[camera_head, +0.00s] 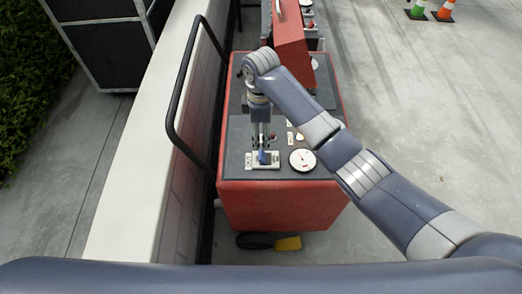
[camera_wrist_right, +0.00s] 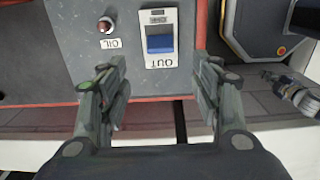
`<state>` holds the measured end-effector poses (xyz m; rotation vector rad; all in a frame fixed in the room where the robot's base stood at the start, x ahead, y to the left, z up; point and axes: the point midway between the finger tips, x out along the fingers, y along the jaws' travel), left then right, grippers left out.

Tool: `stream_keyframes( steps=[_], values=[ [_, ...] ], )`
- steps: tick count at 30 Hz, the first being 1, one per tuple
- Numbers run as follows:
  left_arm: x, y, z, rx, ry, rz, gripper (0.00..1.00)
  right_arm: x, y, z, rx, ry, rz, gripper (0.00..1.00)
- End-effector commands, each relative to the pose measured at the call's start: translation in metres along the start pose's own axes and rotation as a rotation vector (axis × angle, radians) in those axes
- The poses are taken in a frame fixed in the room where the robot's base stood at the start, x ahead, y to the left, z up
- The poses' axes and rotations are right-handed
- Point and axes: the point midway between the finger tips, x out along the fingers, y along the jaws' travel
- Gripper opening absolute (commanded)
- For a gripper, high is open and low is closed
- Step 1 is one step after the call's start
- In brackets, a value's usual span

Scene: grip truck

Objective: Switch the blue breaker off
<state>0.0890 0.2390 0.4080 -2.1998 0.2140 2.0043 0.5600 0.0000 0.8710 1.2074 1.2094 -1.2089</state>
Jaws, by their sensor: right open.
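The blue breaker (camera_head: 263,157) is a small blue rocker in a pale frame on the dark top panel of the red machine (camera_head: 285,205). In the right wrist view the breaker (camera_wrist_right: 160,40) shows beyond the fingertips, with an upside-down "OUT" label beside it. My right gripper (camera_head: 262,138) points down over the panel, close to the breaker. In the right wrist view its two fingers (camera_wrist_right: 161,72) are apart with nothing between them. Contact with the breaker does not show. My left gripper is not in view.
A white round gauge (camera_head: 302,159) sits right of the breaker. A red knob (camera_wrist_right: 104,25) labelled "OIL" shows in the wrist view. A black handrail (camera_head: 181,90) and pale wall (camera_head: 145,130) run along the left. Open pavement (camera_head: 430,110) lies right.

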Motion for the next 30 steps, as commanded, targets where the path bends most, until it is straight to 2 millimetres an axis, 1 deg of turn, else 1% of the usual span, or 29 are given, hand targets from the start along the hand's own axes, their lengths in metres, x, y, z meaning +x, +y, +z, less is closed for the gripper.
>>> stream_keyframes(
  steps=[5, 12, 15, 21, 30],
  values=[
    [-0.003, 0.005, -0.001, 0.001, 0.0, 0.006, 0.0, 0.026, -0.002, 0.0, -0.001, -0.002, -0.005, 0.58],
    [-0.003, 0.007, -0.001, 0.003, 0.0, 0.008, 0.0, 0.073, -0.002, 0.0, 0.001, -0.002, -0.004, 0.58],
    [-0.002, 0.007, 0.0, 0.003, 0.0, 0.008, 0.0, 0.087, -0.001, 0.0, 0.001, -0.001, -0.002, 0.58],
    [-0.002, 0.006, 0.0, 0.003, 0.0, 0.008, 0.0, 0.102, -0.001, 0.0, 0.001, 0.0, 0.0, 0.58],
    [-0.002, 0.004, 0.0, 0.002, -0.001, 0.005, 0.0, 0.104, -0.001, 0.0, 0.001, 0.0, 0.001, 0.58]
  ],
)
